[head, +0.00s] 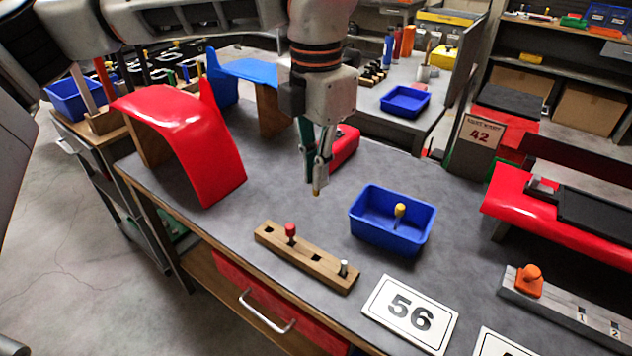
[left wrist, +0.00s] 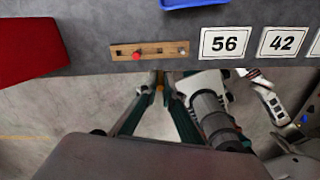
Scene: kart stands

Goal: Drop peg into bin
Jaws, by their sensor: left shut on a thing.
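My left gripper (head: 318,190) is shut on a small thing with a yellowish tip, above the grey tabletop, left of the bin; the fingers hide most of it. It also shows in the left wrist view (left wrist: 159,78). The blue bin (head: 365,234) stands open on the table, with a yellow-topped peg (head: 399,210) inside it. Only its edge shows in the left wrist view (left wrist: 192,3). In front lies a wooden block (head: 318,263) with a red peg (head: 291,231) and a grey peg (head: 344,267) upright in it. A dark empty hole shows at its left end.
A red curved panel (head: 185,125) stands at the left of the table. A "56" card (head: 409,313) lies right of the wooden block. A red object (head: 346,145) sits behind my gripper. Another blue bin (head: 405,101) is on the far table.

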